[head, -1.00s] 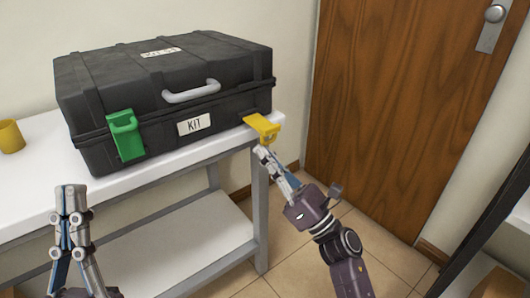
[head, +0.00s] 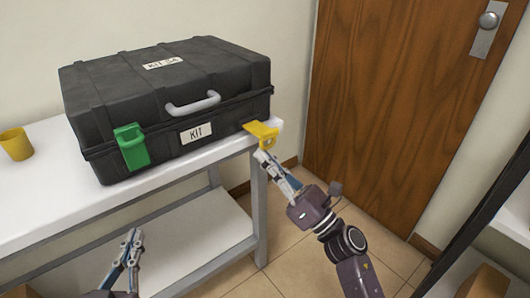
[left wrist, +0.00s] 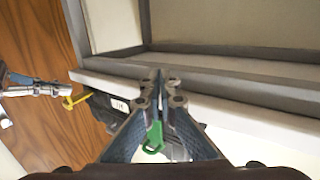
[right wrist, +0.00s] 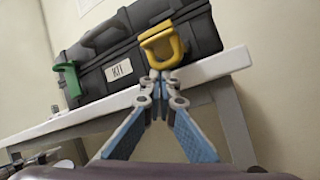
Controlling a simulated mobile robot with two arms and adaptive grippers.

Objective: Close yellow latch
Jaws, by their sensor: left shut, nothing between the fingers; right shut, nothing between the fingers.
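The yellow latch (head: 262,133) sticks outward from the right front of the black case (head: 165,105), swung open. In the right wrist view the yellow latch (right wrist: 163,47) shows as a loop just above the fingertips. My right gripper (head: 262,156) is shut and empty, its tips just under the latch; whether they touch it I cannot tell. The green latch (head: 132,147) lies flat against the left front of the case. My left gripper (head: 134,234) is shut and empty, low in front of the table.
The case stands on a white table (head: 40,200) with a lower shelf. A yellow cup (head: 16,145) stands at the table's left. A wooden door (head: 395,100) is behind on the right, and a dark rack (head: 475,220) stands at the right edge.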

